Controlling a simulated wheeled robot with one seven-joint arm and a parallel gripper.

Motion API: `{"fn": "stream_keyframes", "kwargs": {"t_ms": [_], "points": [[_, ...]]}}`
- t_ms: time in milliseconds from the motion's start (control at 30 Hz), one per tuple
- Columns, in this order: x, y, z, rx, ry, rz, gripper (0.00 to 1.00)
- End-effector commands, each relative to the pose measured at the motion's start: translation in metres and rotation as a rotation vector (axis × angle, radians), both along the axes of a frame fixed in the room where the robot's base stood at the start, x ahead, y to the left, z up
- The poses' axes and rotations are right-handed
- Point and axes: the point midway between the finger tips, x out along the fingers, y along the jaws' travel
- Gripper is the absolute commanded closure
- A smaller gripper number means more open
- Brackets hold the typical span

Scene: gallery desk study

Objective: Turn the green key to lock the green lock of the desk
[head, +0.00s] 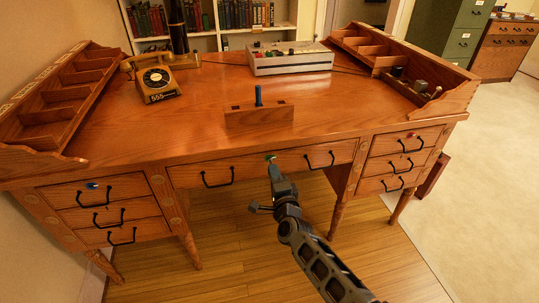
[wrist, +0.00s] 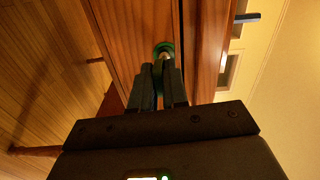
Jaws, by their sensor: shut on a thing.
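The green lock (head: 270,157) sits in the middle of the desk's wide centre drawer (head: 236,175), near its top edge. It also shows as a green ring in the wrist view (wrist: 164,46). My gripper (head: 273,166) is right in front of it, and its two fingers in the wrist view (wrist: 158,72) are close together. They are shut on the green key (wrist: 158,76), of which only a thin strip shows between them. The key points at the lock. The fingers hide most of it, so I cannot tell its exact turn angle.
The desk (head: 195,120) carries a telephone (head: 157,82), a wooden block (head: 259,115) with a blue key (head: 258,94), and a grey box (head: 290,60). A blue lock (head: 92,185) and a red lock (head: 410,136) are on side drawers. Drawer handles (head: 218,180) jut out beside my gripper.

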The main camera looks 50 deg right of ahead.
Motion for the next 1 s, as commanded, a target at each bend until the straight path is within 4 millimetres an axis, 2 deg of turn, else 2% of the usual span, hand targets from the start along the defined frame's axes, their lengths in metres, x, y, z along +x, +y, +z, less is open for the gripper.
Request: {"fn": "stream_keyframes", "kwargs": {"t_ms": [1000], "points": [[-0.0030, -0.0042, 0.0061, 0.001, 0.001, -0.004, 1.00]]}}
